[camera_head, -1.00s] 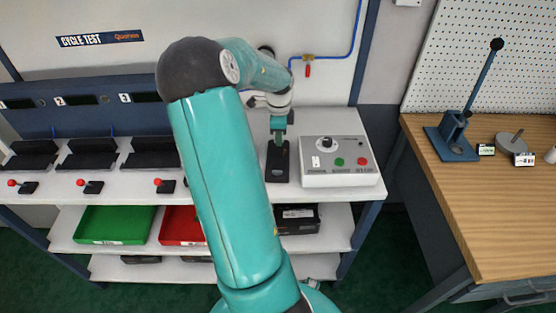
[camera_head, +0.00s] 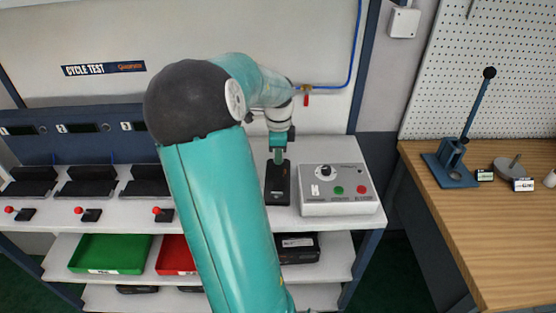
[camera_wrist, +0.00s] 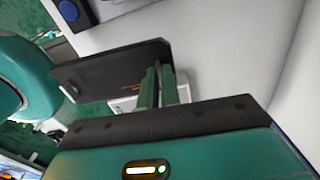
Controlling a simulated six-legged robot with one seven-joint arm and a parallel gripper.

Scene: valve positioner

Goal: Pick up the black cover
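The black cover (camera_head: 277,188) shows in the head view as a dark, flat piece at the bench, left of the grey control box. In the wrist view it is a black plate (camera_wrist: 105,72) with small orange lettering, tilted across the picture. My gripper (camera_head: 278,157) points down at the cover's far end. In the wrist view the green fingers of my gripper (camera_wrist: 160,85) are close together, one on each side of the plate's right end. They look shut on it. I cannot tell clearly whether the cover is clear of the bench.
The grey control box (camera_head: 339,190) with a knob and buttons stands just right of the cover. Black stands and red-knobbed levers (camera_head: 163,213) line the bench to the left. Green (camera_head: 110,254) and red bins sit on the shelf below. A wooden table (camera_head: 480,230) is at right.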

